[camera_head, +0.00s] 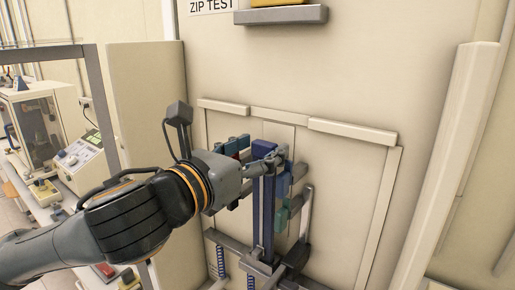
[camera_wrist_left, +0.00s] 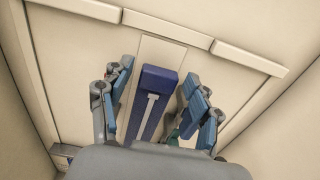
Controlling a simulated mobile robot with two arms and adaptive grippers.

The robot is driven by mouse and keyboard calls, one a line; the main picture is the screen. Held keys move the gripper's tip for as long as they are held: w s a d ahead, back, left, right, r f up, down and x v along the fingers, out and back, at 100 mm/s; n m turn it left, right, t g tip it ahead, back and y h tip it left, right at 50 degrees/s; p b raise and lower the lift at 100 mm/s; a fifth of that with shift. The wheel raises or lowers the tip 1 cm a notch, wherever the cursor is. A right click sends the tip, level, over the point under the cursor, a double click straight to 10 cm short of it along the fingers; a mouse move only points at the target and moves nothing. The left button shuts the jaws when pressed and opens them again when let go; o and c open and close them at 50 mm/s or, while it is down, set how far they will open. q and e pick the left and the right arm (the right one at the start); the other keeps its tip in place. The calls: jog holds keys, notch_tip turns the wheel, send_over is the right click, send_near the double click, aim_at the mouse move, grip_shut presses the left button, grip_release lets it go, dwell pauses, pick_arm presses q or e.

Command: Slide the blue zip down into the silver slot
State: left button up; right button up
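The blue zip (camera_head: 264,215) is a tall dark blue upright bar in front of the cream panel. In the left wrist view the blue zip (camera_wrist_left: 155,82) has a pale T-shaped line on its face. My left gripper (camera_head: 262,160) is at its upper end. In the left wrist view the left gripper's (camera_wrist_left: 158,100) blue-padded fingers stand on either side of the bar, open, with gaps showing. A grey metal bracket (camera_head: 259,271) at the bar's foot may be the silver slot; its opening cannot be made out. My right gripper is out of view.
A teal part (camera_head: 280,218) stands close to the right of the blue bar. A grey ledge (camera_head: 281,15) juts out above, beside the "ZIP TEST" sign (camera_head: 211,5). Raised cream strips (camera_head: 352,131) frame the panel. A bench with instruments (camera_head: 80,162) is at the left.

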pick_arm(q)
jog(key=shift+r, duration=0.15)
notch_tip(320, 180, up, 10)
dwell(0.6)
